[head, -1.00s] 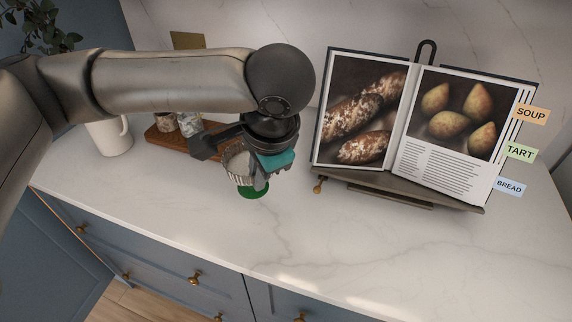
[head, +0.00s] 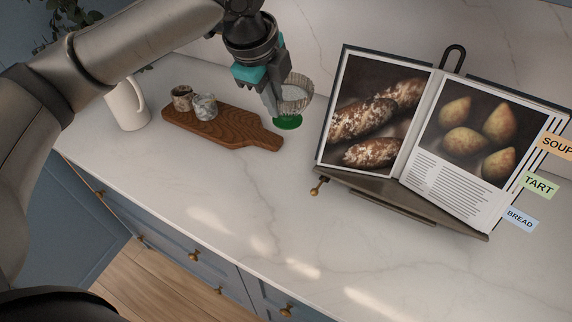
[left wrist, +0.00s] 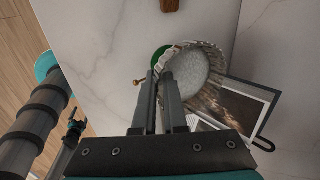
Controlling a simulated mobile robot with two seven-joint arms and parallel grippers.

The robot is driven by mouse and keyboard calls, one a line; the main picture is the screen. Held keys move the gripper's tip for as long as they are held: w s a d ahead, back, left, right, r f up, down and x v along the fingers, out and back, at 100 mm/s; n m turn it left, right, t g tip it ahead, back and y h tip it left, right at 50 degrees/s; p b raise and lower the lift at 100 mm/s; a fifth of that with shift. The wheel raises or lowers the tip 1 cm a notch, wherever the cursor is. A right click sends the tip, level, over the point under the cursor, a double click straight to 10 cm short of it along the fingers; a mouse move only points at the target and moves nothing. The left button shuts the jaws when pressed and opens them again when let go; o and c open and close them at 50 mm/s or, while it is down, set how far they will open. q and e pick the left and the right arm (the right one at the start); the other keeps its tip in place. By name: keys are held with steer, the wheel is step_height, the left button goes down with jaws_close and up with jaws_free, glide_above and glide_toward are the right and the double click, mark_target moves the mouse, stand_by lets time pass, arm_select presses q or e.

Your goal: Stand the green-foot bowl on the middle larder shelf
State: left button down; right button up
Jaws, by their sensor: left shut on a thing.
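The green-foot bowl (head: 297,96) is ribbed and clear to grey, with a round green foot (head: 288,122). My left gripper (head: 274,104) is shut on the bowl's wall, at its left side in the head view. The bowl is upright or nearly so and appears held above the counter near the board's handle. In the left wrist view the bowl (left wrist: 190,75) sits at the fingertips (left wrist: 160,78), with part of its green foot showing behind the rim. The larder shelf is not in view.
An open cookbook (head: 400,130) rests on a stand (head: 410,200) at right. The front of the marble counter (head: 220,200) is clear.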

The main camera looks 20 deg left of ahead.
arm_select(q)
step_height(320, 180, down, 20)
steer(key=b, duration=0.4)
steer(key=shift+r, duration=0.1)
steer(key=c, duration=1)
jaws_free()
steer(key=shift+f, duration=0.2)
